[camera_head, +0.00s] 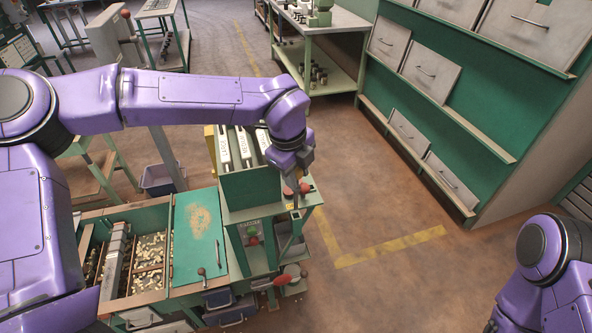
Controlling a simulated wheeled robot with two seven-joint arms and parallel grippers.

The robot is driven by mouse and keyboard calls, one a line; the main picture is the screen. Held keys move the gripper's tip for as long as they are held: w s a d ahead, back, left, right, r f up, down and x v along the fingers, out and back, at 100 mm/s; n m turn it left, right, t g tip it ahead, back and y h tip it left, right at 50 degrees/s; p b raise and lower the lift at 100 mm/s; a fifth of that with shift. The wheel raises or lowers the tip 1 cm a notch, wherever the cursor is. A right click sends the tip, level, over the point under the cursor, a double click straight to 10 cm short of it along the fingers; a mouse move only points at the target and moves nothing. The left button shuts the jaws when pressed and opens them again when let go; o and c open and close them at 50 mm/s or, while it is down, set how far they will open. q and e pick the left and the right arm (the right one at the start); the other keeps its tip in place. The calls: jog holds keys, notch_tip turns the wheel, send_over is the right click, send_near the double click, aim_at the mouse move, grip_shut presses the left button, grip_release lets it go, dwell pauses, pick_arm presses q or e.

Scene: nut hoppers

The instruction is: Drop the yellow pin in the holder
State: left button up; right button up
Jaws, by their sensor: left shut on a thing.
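My left arm reaches across from the left, and my left gripper (296,196) points down at the right side of the green machine (252,187). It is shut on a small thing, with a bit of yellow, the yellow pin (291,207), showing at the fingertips. The fingers hide most of it. Red knobs show close beside the fingers. I cannot make out the holder clearly; the machine's green ledge lies right below the gripper. My right arm shows only at the bottom right, and its gripper is out of view.
White-labelled hoppers (243,146) top the machine. A bin of nuts (150,262) with a green lid (200,236) stands left of it. A red-handled lever (283,280) sticks out low in front. A green drawer rack (450,90) stands right. The floor between is clear.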

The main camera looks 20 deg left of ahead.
pick_arm(q)
jog(key=shift+w, duration=0.15)
jog(key=shift+f, duration=0.1)
jog(key=shift+f+b, duration=0.75)
jog(key=shift+b, duration=0.05)
jog(key=shift+f, duration=0.15)
dwell(0.6)
